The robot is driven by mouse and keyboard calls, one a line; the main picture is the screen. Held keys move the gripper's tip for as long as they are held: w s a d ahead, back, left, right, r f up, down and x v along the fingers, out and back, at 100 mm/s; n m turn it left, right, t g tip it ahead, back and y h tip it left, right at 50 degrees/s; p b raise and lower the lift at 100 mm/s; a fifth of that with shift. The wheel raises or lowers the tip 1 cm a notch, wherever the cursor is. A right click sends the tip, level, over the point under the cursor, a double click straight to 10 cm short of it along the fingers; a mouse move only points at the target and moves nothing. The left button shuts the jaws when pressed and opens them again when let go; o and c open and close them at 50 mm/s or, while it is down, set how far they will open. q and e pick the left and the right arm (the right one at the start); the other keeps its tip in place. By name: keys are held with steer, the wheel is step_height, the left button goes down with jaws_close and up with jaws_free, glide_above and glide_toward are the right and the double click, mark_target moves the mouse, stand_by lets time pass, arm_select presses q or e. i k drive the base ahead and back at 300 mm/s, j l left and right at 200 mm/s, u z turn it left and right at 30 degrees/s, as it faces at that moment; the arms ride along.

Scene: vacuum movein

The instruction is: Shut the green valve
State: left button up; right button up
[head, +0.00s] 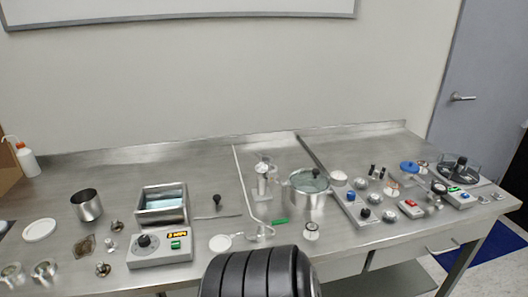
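A small green handle (280,221), which looks like the green valve's lever, sits low on the steel bench near the middle of the head view. It lies just right of the foot of a thin pale pipe (243,180), and its exact joint and how far it is turned are too small to tell. Neither of my grippers shows in the head view.
The steel bench (330,150) is crowded. Right of the handle stand a steel pot with a glass lid (309,190) and a round gauge (311,231). A controller box (160,248) is at left. A black ribbed shape (258,274) fills the bottom centre.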

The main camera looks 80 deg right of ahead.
mark_target(261, 226)
steer(key=z, duration=2.4)
